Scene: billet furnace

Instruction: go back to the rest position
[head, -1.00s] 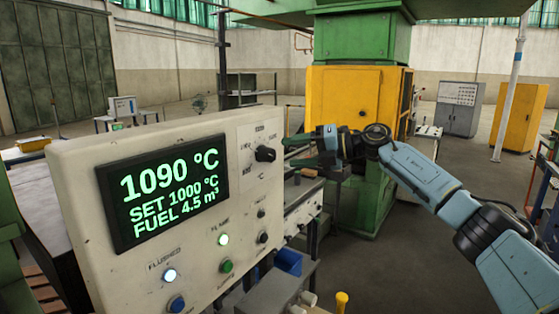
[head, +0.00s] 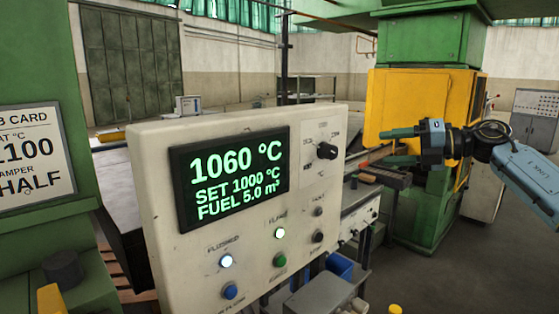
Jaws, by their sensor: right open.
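My right gripper (head: 388,146) reaches in from the right side of the head view. Its two dark green fingers are apart and point left, with nothing seen between them. It is to the right of the control panel (head: 160,165), clear of its dark rotary knob (head: 327,151) in the picture. The panel's display (head: 235,178) reads 1060 °C, SET 1000 °C and FUEL 5.0 m³. My left gripper is not in view.
A green and yellow machine (head: 420,105) stands behind my right gripper. A bench with a blue bin (head: 340,266) is right of the panel. A card (head: 30,155) hangs on a green post at left. Open floor lies at lower right.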

